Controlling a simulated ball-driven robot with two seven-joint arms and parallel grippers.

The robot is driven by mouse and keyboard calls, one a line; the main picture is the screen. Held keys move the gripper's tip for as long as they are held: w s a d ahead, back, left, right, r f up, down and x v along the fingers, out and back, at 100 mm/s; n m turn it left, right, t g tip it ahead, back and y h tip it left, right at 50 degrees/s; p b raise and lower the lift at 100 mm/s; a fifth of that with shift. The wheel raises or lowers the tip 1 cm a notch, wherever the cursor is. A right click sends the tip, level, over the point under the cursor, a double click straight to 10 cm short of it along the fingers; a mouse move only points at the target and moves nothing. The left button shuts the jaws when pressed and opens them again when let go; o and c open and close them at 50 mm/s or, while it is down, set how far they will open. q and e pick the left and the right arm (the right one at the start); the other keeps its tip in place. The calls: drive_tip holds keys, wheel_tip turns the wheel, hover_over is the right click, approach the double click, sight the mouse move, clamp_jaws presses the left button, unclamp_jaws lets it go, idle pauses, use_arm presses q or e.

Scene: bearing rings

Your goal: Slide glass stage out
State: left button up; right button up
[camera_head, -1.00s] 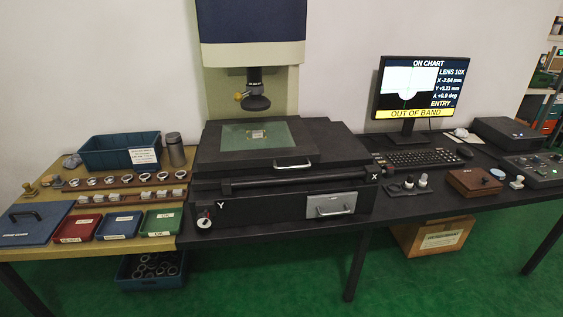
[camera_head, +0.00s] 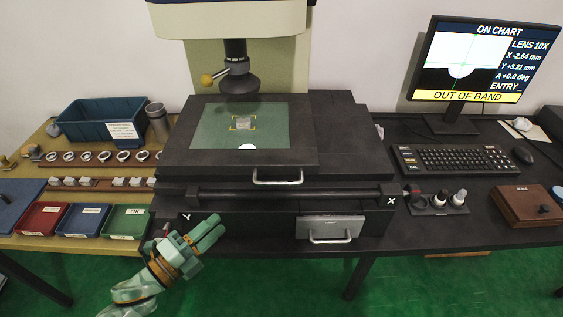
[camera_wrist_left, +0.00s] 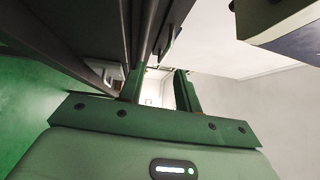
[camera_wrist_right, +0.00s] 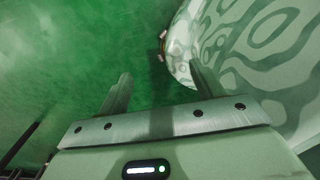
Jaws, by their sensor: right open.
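The glass stage (camera_head: 213,127) is a greenish pane set in a black plate on the measuring machine, under the lens column (camera_head: 238,75). A small grey part in yellow corner marks (camera_head: 243,123) shows on the glass. A silver bar handle (camera_head: 278,178) is on the stage's front edge. My left gripper (camera_head: 216,230) is in front of the machine, below and left of that handle, apart from it. Its fingers are apart and empty in the left wrist view (camera_wrist_left: 161,85). My right gripper (camera_wrist_right: 160,85) is open and empty over the green floor; the head view does not show it.
A drawer with a silver handle (camera_head: 325,232) is below the stage. A black rail (camera_head: 290,192) runs across the machine's front. Trays, rings and a blue bin (camera_head: 92,125) stand on the left; a keyboard (camera_head: 455,160) and monitor (camera_head: 470,60) on the right.

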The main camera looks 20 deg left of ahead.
sight(270, 181)
use_arm(q)
drive_tip(key=w+d+r, duration=0.1)
drive_tip(key=w+d, duration=0.2)
drive_tip(key=w, duration=0.1)
drive_tip(key=w+d+r+m, duration=0.1)
drive_tip(key=w+d, duration=0.2)
drive_tip(key=w, duration=0.2)
drive_tip(key=w+d+r+m+h, duration=0.1)
drive_tip(key=w+d, duration=0.2)
drive_tip(key=w, duration=0.1)
drive_tip(key=shift+w+r, duration=0.2)
drive_tip(key=shift+w, duration=0.15)
use_arm(e)
drive_tip(key=shift+s, duration=0.5)
use_arm(q)
clamp_jaws()
